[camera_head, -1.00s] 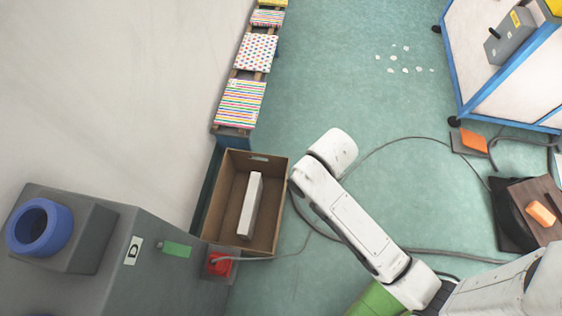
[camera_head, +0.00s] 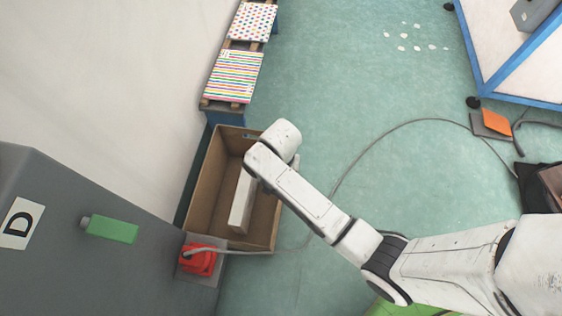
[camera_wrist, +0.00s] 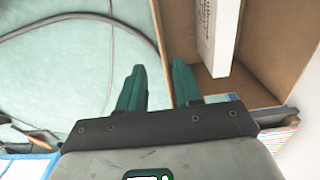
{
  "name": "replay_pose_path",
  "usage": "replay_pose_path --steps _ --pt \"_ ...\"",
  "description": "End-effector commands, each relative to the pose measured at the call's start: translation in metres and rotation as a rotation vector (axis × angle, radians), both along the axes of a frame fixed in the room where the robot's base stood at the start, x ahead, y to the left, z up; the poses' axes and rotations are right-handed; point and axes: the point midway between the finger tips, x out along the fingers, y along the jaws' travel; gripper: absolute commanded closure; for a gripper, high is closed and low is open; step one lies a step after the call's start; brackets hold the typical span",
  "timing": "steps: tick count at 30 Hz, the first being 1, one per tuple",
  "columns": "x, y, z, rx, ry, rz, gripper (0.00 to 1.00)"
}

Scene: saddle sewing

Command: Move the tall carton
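A narrow white carton (camera_head: 241,206) stands inside an open brown cardboard box (camera_head: 206,190) on the floor. My arm's end covers its upper part in the head view. My gripper (camera_wrist: 159,69) is open and empty, with its two green fingers apart. In the wrist view the white carton (camera_wrist: 217,38) is ahead and right of the fingers, apart from them. The box's wall (camera_wrist: 163,30) runs ahead of the gap between the fingers. In the head view the fingers are mostly hidden behind my wrist.

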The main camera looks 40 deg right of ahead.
Motion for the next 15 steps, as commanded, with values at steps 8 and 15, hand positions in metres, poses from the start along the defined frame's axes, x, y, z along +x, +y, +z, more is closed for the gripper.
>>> replay_pose_path --steps 8,15 --pt "-0.001 0.0 -0.007 0.0 0.001 0.001 0.66" --pt "-0.001 0.0 -0.043 0.0 0.001 0.002 0.66"
